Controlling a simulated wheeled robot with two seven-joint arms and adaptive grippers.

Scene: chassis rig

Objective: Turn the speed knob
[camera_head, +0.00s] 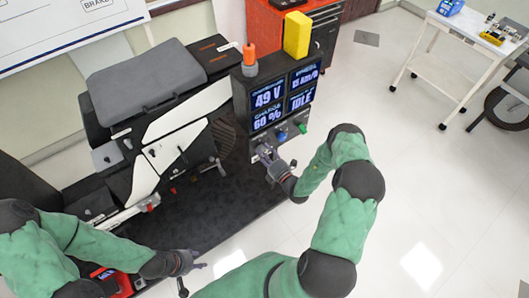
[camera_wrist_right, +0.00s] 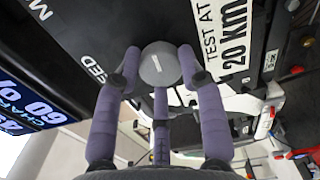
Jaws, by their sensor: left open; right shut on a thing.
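The speed knob (camera_wrist_right: 160,62) is a round grey knob with a white mark, on a dark panel beside a partly hidden label ending in "EED". My right gripper (camera_wrist_right: 160,82) has its purple-grey fingers closed around the knob. In the head view the right gripper (camera_head: 270,160) is at the lower front of the display console (camera_head: 242,100), and its fingers hide most of the knob. The screens read 49 V, 60 %, IDLE and a km/h value. My left gripper (camera_head: 188,264) is open and empty, low at the lower left, away from the console.
A blue knob (camera_head: 282,136) and a green knob (camera_head: 301,128) sit right of the right gripper. A label reading "TEST AT 20 km" (camera_wrist_right: 226,38) is beside the speed knob. The chassis rig (camera_head: 160,150) stands left of the console.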

